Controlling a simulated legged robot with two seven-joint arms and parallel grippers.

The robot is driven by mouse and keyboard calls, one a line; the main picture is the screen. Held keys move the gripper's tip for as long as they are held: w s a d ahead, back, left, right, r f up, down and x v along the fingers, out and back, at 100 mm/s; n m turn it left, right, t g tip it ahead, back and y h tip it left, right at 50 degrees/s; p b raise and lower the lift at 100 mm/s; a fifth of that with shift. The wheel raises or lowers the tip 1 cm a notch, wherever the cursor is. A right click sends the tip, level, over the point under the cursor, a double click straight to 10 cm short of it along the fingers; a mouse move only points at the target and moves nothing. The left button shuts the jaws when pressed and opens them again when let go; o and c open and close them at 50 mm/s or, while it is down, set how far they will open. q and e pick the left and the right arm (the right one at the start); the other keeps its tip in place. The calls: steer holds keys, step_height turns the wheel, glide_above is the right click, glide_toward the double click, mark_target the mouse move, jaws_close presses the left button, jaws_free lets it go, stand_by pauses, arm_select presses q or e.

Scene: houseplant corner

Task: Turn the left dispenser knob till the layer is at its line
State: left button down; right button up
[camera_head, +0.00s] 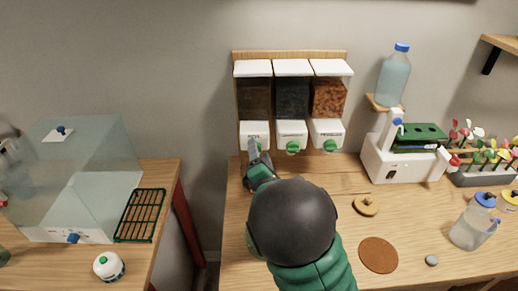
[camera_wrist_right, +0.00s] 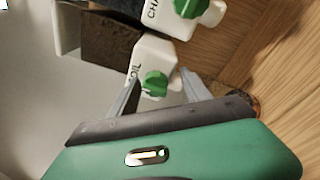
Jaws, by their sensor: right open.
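A wall dispenser (camera_head: 291,66) has three white bins with a green knob each. The left bin holds dark brown soil (camera_head: 255,98). Its green knob (camera_wrist_right: 155,84), under a label partly reading "OIL", shows between the fingers in the right wrist view. My right gripper (camera_wrist_right: 163,76) is open, its fingers on either side of this knob; contact cannot be told. In the head view the right gripper (camera_head: 258,156) covers most of that knob. The layer and its line do not show; my right arm hides part of the table below the dispenser.
The middle knob (camera_head: 292,147) and right knob (camera_head: 330,146) are close by. A glass case (camera_head: 85,150) stands at left.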

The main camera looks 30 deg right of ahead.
steer(key=shift+a+r, duration=0.25)
steer(key=shift+a, duration=0.7)
steer(key=shift+c, duration=0.6)
steer(key=shift+a, duration=0.15)
steer(key=shift+c, duration=1.3)
steer(key=shift+w, duration=0.1)
steer(key=shift+c, duration=1.1)
steer(key=shift+d, duration=0.65)
jaws_close()
arm_select(q)
steer(key=shift+a+f, duration=0.2)
steer(key=shift+a, duration=0.6)
arm_select(e)
steer(key=shift+a, duration=0.2)
